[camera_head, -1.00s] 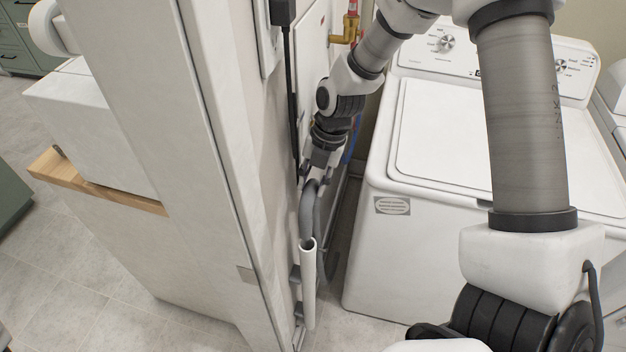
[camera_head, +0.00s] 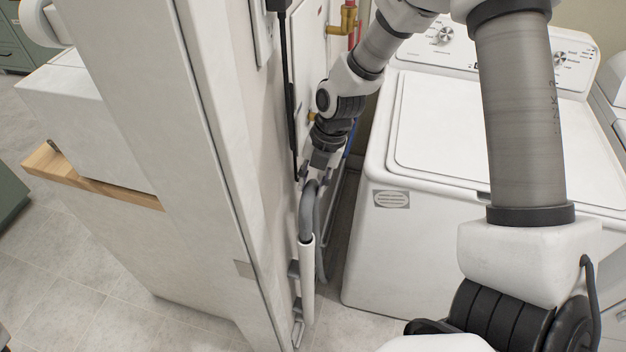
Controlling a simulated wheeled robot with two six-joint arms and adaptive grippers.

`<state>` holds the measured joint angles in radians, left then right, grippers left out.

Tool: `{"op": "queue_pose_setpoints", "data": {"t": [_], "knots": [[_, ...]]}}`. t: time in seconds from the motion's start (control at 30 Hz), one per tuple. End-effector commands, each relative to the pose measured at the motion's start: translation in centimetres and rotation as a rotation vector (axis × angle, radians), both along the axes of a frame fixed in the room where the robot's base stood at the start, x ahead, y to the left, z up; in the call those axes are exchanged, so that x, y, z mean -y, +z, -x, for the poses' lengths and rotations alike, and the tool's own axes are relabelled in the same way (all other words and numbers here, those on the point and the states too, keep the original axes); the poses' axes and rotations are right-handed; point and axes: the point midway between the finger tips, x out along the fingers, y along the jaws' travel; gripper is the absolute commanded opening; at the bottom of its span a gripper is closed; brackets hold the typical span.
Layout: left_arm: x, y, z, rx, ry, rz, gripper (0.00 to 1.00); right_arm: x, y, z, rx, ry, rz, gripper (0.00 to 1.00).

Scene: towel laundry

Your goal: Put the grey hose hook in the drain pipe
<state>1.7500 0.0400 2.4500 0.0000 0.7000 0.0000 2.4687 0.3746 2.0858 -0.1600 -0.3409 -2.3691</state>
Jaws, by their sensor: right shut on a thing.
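The grey hose hook (camera_head: 308,212) is a bent grey tube beside the wall panel's edge. My right gripper (camera_head: 314,180) is shut on its upper bend. The white drain pipe (camera_head: 307,283) stands upright below it, clipped to the wall. The hook's near leg points down and meets the pipe's top opening, its end hidden there; it looks to be inside the mouth, but I cannot tell how deep. The hose's other leg runs down behind the pipe. My left gripper is not in view.
The white washer (camera_head: 400,250) stands to the right, with a narrow gap between it and the wall panel (camera_head: 215,150). A black cord (camera_head: 290,85) hangs down the wall beside my right arm. A brass valve (camera_head: 346,22) is at the back.

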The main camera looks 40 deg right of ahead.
Motion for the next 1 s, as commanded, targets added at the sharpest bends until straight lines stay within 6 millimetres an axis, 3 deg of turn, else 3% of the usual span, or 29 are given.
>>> {"op": "queue_pose_setpoints", "data": {"t": [1.0], "knots": [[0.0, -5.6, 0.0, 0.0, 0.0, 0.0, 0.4, 0.0, -6.4, 0.0, 0.0, 0.0, 0.0, 0.0]]}}
